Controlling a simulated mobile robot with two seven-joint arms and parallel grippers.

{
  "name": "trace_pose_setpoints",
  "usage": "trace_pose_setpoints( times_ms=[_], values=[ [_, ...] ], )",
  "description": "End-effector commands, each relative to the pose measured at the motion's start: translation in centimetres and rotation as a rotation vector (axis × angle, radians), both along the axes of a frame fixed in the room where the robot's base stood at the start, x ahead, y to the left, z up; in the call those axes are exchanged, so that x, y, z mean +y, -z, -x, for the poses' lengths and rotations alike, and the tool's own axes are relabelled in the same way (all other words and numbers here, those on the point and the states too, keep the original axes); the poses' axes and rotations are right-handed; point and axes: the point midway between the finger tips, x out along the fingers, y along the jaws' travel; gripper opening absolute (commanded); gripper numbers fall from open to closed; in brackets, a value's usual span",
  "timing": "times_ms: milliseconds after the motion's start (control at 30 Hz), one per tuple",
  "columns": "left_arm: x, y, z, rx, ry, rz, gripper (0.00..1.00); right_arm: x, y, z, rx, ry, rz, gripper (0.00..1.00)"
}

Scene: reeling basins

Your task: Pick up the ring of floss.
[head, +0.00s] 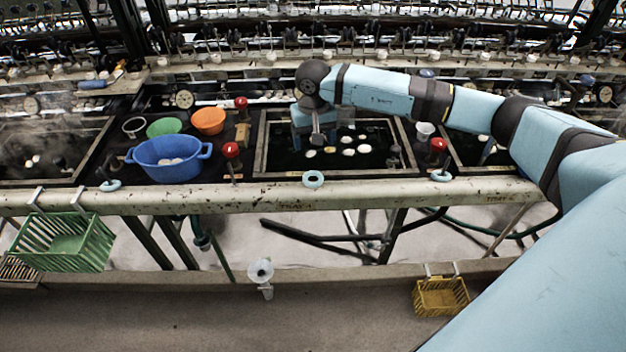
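A pale blue ring (313,179), which looks like the ring of floss, rests on the worn front rail below the middle basin. Two similar pale blue rings lie along the same rail, one at the left (111,185) and one at the right (441,175). My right arm reaches in from the right, with its wrist bent down over the middle basin. My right gripper (317,138) points down above the water, behind the middle ring and apart from it. Its fingers are too small to tell open from shut. My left gripper is not in view.
The middle basin (262,150) holds several floating white cocoons. A blue tub (166,150), a green bowl (164,127) and an orange bowl (208,121) stand left of it. Red-knobbed valves (231,150) rise beside the basin. A green basket (65,243) hangs from the rail.

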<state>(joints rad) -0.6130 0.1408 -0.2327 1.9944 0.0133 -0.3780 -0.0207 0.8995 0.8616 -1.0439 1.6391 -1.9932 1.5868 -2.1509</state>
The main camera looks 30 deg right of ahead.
Motion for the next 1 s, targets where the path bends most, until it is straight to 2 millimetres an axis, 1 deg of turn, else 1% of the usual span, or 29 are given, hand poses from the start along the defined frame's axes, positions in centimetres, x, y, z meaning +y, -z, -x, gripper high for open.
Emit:
trace_pose_setpoints(
  times_ms=[100,200,300,400,567,733,833,900,1000],
  values=[
    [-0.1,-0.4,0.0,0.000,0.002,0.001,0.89,0.1,2.4,0.2,0.006,0.001,-0.001,0.76],
    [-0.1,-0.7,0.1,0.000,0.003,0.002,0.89,0.1,4.4,0.2,0.005,0.000,-0.003,0.76],
    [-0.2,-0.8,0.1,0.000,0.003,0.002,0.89,0.1,6.0,0.1,0.005,0.001,-0.005,0.76],
    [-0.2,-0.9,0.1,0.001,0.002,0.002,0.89,0.1,7.0,0.1,0.003,0.002,-0.004,0.76],
    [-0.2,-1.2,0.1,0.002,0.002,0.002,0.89,0.1,8.0,0.2,0.003,0.002,-0.005,0.76],
    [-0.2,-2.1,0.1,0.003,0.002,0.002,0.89,-0.3,10.5,0.6,0.007,0.004,-0.005,0.76],
    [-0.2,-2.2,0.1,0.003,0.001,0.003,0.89,-0.2,11.9,0.5,0.003,0.002,-0.005,0.76],
    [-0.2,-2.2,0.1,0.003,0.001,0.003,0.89,-0.3,12.4,0.5,0.002,0.002,-0.006,0.76],
    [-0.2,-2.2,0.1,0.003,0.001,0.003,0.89,-0.3,12.6,0.4,0.001,0.002,-0.006,0.76]
  ],
)
